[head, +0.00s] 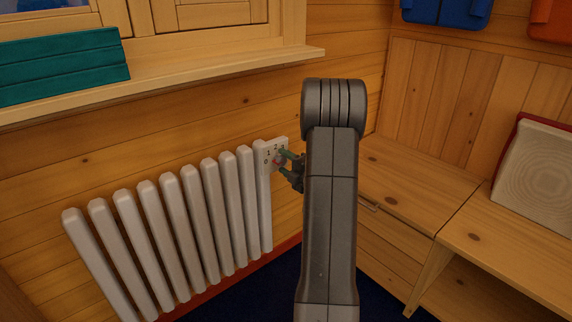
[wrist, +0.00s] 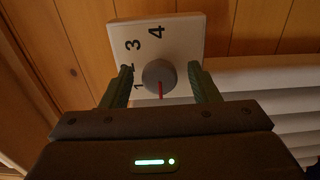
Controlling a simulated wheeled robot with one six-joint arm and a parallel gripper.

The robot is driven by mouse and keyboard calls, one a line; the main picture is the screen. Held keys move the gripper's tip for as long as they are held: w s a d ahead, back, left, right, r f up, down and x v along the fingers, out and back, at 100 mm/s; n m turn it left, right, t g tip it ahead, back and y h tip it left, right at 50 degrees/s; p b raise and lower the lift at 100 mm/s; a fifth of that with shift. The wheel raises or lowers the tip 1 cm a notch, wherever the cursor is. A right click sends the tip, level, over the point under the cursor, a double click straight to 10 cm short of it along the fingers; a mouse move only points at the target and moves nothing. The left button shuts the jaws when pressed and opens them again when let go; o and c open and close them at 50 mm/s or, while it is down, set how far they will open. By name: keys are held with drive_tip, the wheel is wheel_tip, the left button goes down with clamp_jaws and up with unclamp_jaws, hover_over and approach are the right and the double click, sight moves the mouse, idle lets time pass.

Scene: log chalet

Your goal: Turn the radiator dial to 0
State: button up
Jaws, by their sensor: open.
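The radiator dial (wrist: 158,74) is a round grey knob with a red pointer on a white plate (wrist: 185,35). In the wrist view the numbers 1, 2, 3 and 4 run up its left side and over the top. The red pointer points down toward my gripper body, past the 1; no 0 shows in that view. My gripper (wrist: 165,82) is open, with one green finger on each side of the knob and a small gap on both sides. In the head view the dial (head: 277,161) is small and partly covered by my gripper (head: 284,163).
The white ribbed radiator (head: 165,235) stands along the wall left of the dial plate. A wooden sill (head: 200,62) with a teal slatted object (head: 65,68) is above it. A wooden bench (head: 405,190) is at the right.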

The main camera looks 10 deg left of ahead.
drive_tip(key=p+v, duration=0.3)
drive_tip(key=v, duration=1)
drive_tip(key=shift+s+d, duration=0.2)
drive_tip(key=shift+d, duration=0.05)
drive_tip(key=shift+a, duration=0.1)
drive_tip(key=b+x, duration=0.3)
drive_tip(key=x, duration=1)
drive_tip(key=shift+w+a, duration=0.25)
drive_tip(key=shift+a, duration=0.05)
